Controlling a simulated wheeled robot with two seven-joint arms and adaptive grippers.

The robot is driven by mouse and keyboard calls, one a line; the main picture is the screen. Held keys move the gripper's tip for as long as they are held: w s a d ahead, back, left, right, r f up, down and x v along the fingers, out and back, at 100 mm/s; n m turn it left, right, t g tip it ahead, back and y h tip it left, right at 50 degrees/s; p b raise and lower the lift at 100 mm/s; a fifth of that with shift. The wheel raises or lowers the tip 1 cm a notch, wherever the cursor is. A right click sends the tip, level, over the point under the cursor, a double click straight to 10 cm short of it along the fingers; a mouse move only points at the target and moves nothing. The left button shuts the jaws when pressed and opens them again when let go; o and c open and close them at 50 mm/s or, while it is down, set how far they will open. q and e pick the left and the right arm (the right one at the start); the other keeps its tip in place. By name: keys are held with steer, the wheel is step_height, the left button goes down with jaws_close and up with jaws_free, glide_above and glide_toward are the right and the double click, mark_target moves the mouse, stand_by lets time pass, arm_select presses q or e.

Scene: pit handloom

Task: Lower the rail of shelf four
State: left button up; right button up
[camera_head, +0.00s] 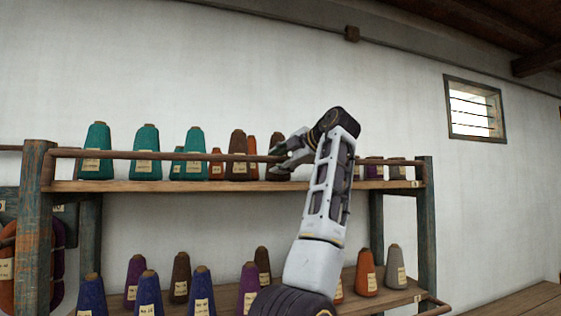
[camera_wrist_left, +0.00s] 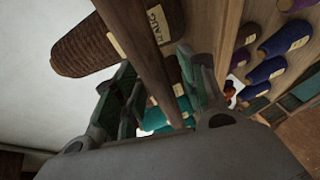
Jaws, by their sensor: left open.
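The brown rail (camera_head: 200,155) runs across the front of the upper shelf (camera_head: 230,186), a little above its board, and is raised. My left gripper (camera_head: 283,155) is at the rail, right of its middle, with its arm reaching up in front of the shelves. In the left wrist view, the rail (camera_wrist_left: 141,45) passes between the two spread fingers of the left gripper (camera_wrist_left: 165,90). The fingers are open and not closed on it. The number tag at the shelf's right end is too small to read. My right gripper is not in view.
Teal cones (camera_head: 145,150), brown cones (camera_head: 237,155) and orange ones stand close behind the rail. A lower shelf (camera_head: 385,298) holds purple, blue, brown, orange and grey cones. Wooden posts (camera_head: 36,230) bound the rack.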

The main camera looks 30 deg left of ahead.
arm_select(q)
steer(key=shift+c, duration=0.2)
jaws_close()
stand_by(0.3)
